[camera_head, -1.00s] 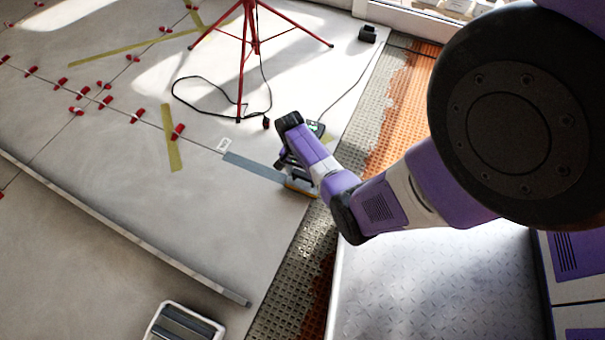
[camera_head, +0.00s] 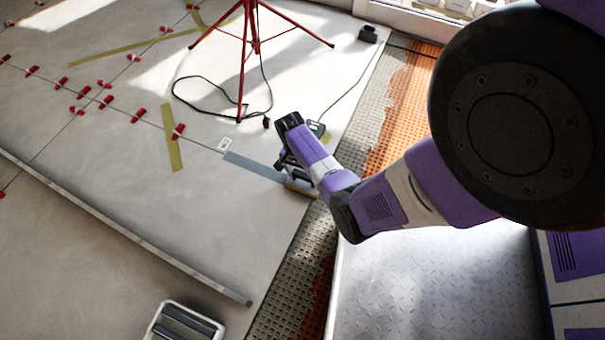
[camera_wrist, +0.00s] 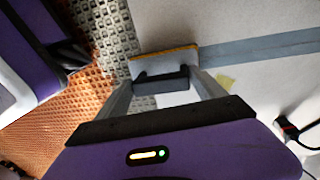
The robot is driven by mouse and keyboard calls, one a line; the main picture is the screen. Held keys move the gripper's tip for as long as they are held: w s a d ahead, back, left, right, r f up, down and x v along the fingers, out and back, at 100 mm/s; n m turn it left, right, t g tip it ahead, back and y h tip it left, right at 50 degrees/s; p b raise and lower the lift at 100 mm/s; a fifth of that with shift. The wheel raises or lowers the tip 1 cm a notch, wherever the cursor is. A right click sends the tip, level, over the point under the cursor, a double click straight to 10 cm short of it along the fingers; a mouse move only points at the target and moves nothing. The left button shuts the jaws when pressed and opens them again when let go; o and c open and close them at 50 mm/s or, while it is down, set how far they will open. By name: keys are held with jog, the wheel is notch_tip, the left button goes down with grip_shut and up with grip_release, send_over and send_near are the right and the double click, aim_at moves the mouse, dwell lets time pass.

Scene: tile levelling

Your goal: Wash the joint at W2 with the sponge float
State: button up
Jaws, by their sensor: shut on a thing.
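My gripper (camera_wrist: 163,77) is shut on the dark handle of the sponge float (camera_wrist: 150,64), which has a pale plate and an orange sponge edge. In the wrist view the float lies at the near end of a grey-blue band (camera_wrist: 260,47) along the joint. In the head view the float (camera_head: 301,188) is at the right end of that band (camera_head: 255,167), close to the tile edge, partly hidden by my wrist. Whether the sponge touches the floor is hard to tell. A small white marker (camera_head: 225,144) lies by the band's left end; its writing is unreadable.
A red tripod (camera_head: 243,75) with a black cable stands behind. Red levelling clips (camera_head: 105,101) dot the joints at left. A long straight bar (camera_head: 130,233) lies on the tiles. A framed tub (camera_head: 185,322) is at bottom. Bare notched adhesive (camera_head: 300,260) borders the tiles.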

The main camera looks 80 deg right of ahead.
aim_at(293, 172)
jog(key=shift+f+b, duration=0.35)
jog(key=shift+f, duration=0.2)
jog(key=shift+w, duration=0.1)
dwell(0.3)
jog(key=shift+w+d+b, duration=0.2)
jog(key=shift+w+b, duration=0.1)
jog(key=shift+w, duration=0.25)
jog(key=shift+w+d, duration=0.1)
jog(key=shift+w, duration=1.05)
jog(key=shift+w+b, duration=0.15)
jog(key=shift+b, duration=0.15)
jog(key=shift+w+d+r, duration=0.1)
jog(key=shift+w+d, duration=0.25)
jog(key=shift+w, duration=0.35)
jog(key=shift+w+d+b, duration=0.25)
jog(key=shift+w+b, duration=0.4)
jog(key=shift+w, duration=0.15)
